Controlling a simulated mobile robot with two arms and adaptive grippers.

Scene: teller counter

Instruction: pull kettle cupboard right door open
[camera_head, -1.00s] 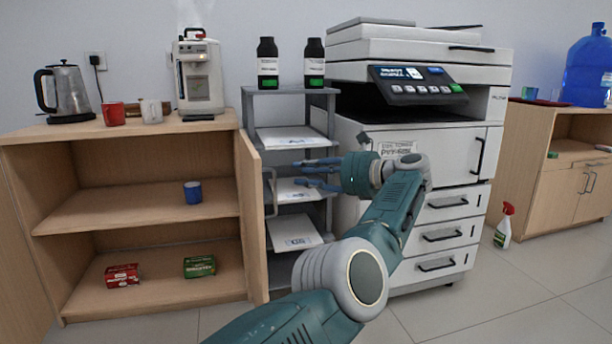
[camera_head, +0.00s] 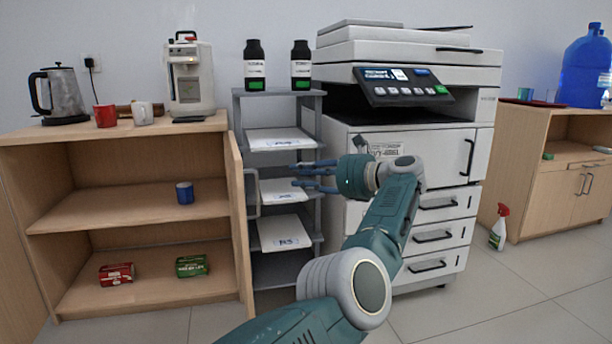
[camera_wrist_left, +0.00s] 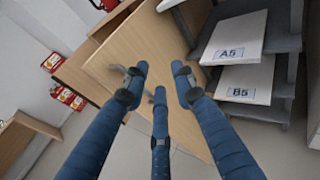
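The kettle cupboard (camera_head: 130,233) stands at the left with its front open to view. Its right door (camera_head: 240,225) stands swung outward, nearly edge-on to the head camera. The door's handle (camera_head: 252,190) is on its right-hand face. My left gripper (camera_head: 297,177) is to the right of the handle, apart from it, in front of the paper shelf. Its blue fingers are spread and empty. In the left wrist view the open fingers (camera_wrist_left: 155,85) point toward the wooden door panel (camera_wrist_left: 150,40). My right gripper is not in view.
The grey paper shelf (camera_head: 284,93) stands close beside the door, and the printer (camera_head: 405,145) is right of it. The kettle (camera_head: 62,92) and a coffee machine (camera_head: 195,85) stand on the cupboard top. Inside are a blue cup (camera_head: 184,193) and two boxes.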

